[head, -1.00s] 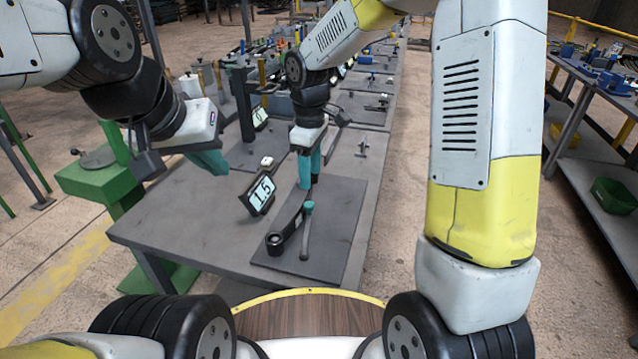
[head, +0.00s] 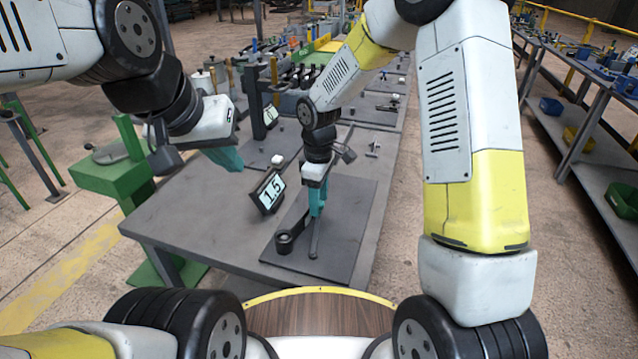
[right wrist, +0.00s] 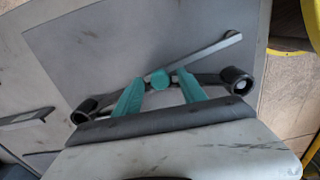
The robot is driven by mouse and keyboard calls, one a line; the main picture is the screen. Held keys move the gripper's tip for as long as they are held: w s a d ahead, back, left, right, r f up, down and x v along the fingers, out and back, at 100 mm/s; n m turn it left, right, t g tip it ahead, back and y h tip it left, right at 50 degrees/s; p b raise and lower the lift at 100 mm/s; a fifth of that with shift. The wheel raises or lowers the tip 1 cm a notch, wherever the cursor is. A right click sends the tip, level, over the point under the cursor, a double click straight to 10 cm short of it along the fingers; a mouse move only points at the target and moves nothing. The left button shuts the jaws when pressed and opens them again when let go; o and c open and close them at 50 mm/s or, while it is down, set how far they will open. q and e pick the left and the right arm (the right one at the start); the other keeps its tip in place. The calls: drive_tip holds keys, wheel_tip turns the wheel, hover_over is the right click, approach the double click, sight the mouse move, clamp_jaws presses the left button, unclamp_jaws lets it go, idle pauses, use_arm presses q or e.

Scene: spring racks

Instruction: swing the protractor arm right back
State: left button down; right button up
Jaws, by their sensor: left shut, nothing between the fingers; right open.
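The protractor arm is a thin grey bar (head: 315,238) with a teal knob (right wrist: 160,78) at one end. It lies beside a black link with a black ring end (head: 284,241), on a dark grey plate (head: 352,215). In the right wrist view the grey bar (right wrist: 210,49) runs from the knob to the upper right, over the black link (right wrist: 236,80). My right gripper (head: 317,208) is open, its teal fingers (right wrist: 160,92) on either side of the knob. I cannot tell whether they touch it. My left gripper (head: 230,161) is shut and empty, above the table's left side.
A small display (head: 268,193) reading 1.5 stands left of the plate. The grey table (head: 190,222) is bare at its front left. More racks and tools fill the table's far end. A green stand (head: 110,178) is at the left, and a shelf with bins (head: 580,140) at the right.

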clamp_jaws()
idle(1.3)
